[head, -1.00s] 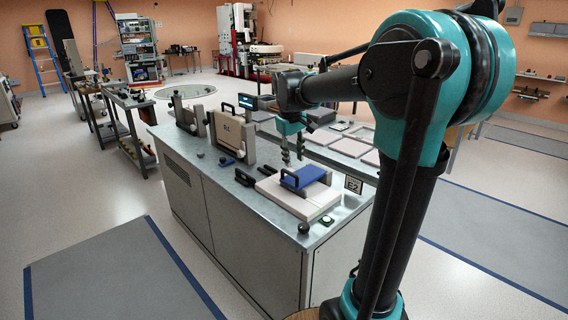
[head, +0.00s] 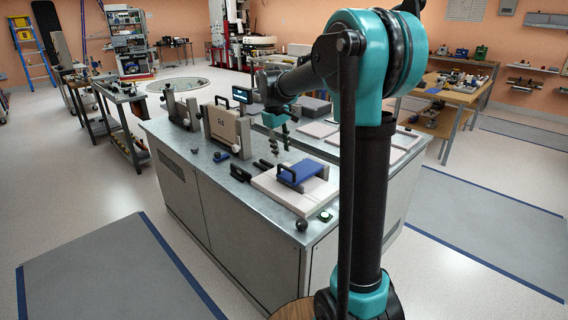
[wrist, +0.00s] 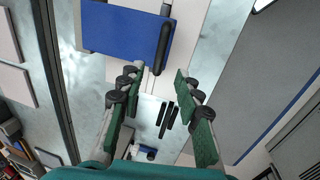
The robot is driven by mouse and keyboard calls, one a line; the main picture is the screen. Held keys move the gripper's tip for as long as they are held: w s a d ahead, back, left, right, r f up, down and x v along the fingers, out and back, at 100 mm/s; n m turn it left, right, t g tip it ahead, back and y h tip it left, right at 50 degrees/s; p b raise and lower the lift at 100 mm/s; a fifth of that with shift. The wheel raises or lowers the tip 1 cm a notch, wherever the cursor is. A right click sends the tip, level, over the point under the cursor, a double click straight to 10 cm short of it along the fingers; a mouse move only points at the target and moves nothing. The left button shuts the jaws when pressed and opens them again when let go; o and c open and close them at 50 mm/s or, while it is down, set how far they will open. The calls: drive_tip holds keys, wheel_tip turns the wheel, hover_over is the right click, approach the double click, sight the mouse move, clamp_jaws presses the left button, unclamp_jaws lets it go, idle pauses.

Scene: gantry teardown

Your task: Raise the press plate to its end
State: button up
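A flat blue plate (head: 301,171) with a black bar handle (head: 287,173) lies on a pale block (head: 290,191) at the bench's near end; it may be the press plate, but I cannot be sure. In the wrist view the blue plate (wrist: 125,32) and its handle (wrist: 164,46) are at the top, beyond the fingertips. My gripper (head: 279,144) points down above the bench, behind the blue plate in the head view. In the wrist view my gripper (wrist: 157,72) has its fingers spread, with nothing between them. It does not touch the plate.
Small dark bars (wrist: 167,115) lie near the block. A round black knob (head: 301,225) is at the bench's near edge. Open floor (head: 80,225) lies to the left.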

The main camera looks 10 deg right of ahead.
sight(285, 166)
drive_tip(key=f, duration=0.4)
drive_tip(key=d+f, duration=0.1)
drive_tip(key=f, duration=0.1)
drive_tip(key=shift+w+f, duration=0.35)
drive_tip(key=shift+c, duration=0.5)
clamp_jaws()
